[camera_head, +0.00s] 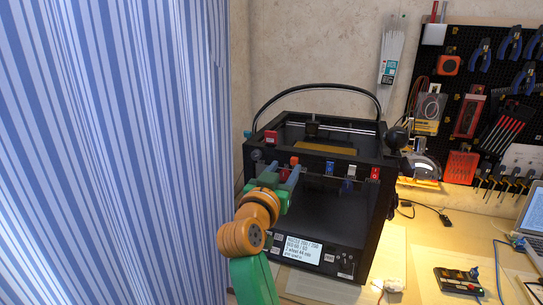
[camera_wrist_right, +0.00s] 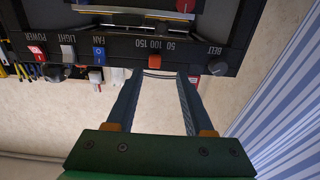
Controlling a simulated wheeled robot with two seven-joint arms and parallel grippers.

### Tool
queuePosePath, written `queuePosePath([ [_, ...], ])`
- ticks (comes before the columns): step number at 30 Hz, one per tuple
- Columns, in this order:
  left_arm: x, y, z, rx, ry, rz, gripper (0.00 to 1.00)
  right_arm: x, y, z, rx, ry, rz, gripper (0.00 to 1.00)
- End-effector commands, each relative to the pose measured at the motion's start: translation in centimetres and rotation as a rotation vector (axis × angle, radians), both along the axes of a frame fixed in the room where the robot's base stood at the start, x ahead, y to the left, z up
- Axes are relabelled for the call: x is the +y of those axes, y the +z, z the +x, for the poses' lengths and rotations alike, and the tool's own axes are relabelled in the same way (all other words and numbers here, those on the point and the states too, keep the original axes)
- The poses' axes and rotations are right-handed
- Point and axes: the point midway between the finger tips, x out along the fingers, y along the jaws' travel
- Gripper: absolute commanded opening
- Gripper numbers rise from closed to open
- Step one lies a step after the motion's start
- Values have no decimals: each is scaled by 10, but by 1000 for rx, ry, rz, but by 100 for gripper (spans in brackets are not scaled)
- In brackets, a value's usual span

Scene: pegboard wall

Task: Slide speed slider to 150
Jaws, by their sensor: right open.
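The speed slider is a small red-orange knob (camera_wrist_right: 155,61) on the printer's dark front panel, seen upside down in the right wrist view, beside the marks 50, 100 and 150. It sits around the middle mark. The knob also shows in the head view (camera_head: 294,160), just above my right gripper (camera_head: 282,171). My right gripper is open, its two blue-grey fingers pointing at the panel. In the wrist view the fingertips (camera_wrist_right: 160,74) lie on either side of the knob with gaps. Whether either finger touches it I cannot tell. My left gripper is out of view.
The black printer (camera_head: 362,225) stands on the wooden table. A grey BELT knob (camera_wrist_right: 217,68), a blue FAN switch (camera_wrist_right: 98,54), a LIGHT switch (camera_wrist_right: 68,53) and a red POWER switch (camera_wrist_right: 37,52) share the panel. A striped curtain (camera_head: 110,150) is at left.

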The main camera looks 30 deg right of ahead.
Motion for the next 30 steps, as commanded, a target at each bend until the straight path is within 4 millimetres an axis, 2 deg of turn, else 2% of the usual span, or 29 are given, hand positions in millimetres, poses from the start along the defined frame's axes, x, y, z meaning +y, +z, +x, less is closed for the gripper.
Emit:
queuePosePath([
  [3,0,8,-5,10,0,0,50,-19,3,16,2,-2,-4,52],
  [6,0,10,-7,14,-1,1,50,-29,2,26,1,-1,-5,52],
  [15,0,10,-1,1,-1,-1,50,-33,-1,30,0,0,-3,52],
  [21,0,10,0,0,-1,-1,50,-33,-1,30,1,0,-3,0],
  [30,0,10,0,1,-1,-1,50,-33,-1,30,0,0,-4,0],
])
